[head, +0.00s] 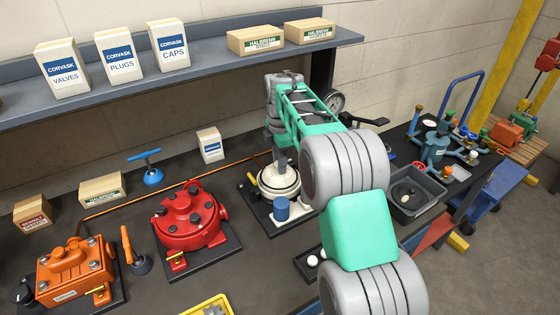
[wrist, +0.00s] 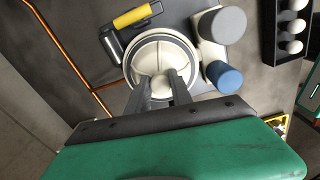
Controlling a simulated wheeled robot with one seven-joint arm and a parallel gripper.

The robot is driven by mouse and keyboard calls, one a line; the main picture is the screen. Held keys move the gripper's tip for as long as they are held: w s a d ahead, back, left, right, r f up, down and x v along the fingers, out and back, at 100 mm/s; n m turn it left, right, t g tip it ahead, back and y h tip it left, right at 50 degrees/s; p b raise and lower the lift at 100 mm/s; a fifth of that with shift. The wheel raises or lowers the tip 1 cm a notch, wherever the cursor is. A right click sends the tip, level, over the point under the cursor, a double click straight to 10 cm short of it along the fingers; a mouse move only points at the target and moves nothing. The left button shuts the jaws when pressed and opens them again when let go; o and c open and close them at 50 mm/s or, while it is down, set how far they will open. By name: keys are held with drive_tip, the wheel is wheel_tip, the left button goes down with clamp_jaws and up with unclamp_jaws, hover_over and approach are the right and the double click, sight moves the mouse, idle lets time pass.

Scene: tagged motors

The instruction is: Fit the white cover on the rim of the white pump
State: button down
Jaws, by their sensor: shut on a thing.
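The white pump (head: 285,222) stands on a dark base plate on the bench, mostly behind my arm in the head view. The white cover (wrist: 147,54) is a round disc with a central knob. My gripper (wrist: 161,84) is shut on the knob, one finger on each side. The cover lies over the round rim of the pump (wrist: 194,58), nearly concentric with it. I cannot tell whether it touches the rim all round or sits slightly above it. The fingers and my arm hide part of the cover.
A blue cylinder (wrist: 223,75) and a grey cylinder (wrist: 222,25) stand close beside the rim. A yellow-handled part (wrist: 131,17) is on its other side. A red pump (head: 190,218) is to the left, a grey bin (head: 416,199) to the right. A shelf (head: 200,78) runs behind.

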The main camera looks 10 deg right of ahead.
drive_tip(key=shift+f, duration=0.1)
drive_tip(key=c, duration=1.1)
unclamp_jaws()
drive_tip(key=shift+o, duration=0.2)
wheel_tip(320, 180, up, 6)
drive_tip(key=p, duration=0.5)
wheel_tip(320, 180, up, 8)
drive_tip(key=b, duration=0.1)
